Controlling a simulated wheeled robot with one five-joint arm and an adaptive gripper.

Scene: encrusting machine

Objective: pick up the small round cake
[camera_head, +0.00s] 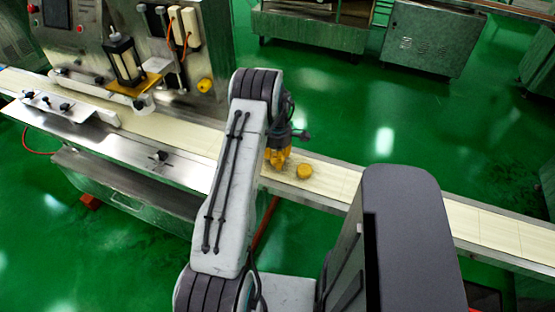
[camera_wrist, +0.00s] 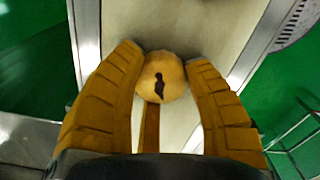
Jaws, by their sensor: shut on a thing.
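The small round cake (camera_wrist: 162,77) is pale golden with a dark mark on its top. In the wrist view it sits between the two orange fingertips of my gripper (camera_wrist: 165,68), with a finger against each side. My gripper is shut on it. In the head view my gripper (camera_head: 277,157) points down over the pale belt, and its fingers hide what is between them. A round yellow cake (camera_head: 304,171) shows on the belt just right of the fingers there, seemingly apart from them. I cannot tell whether it is the same cake.
The pale conveyor belt (camera_head: 335,178) with metal edges runs from upper left to lower right. The encrusting machine (camera_head: 150,60) stands over its left end. Grey metal cabinets (camera_head: 432,38) stand at the back. The green floor (camera_head: 350,95) behind the belt is clear.

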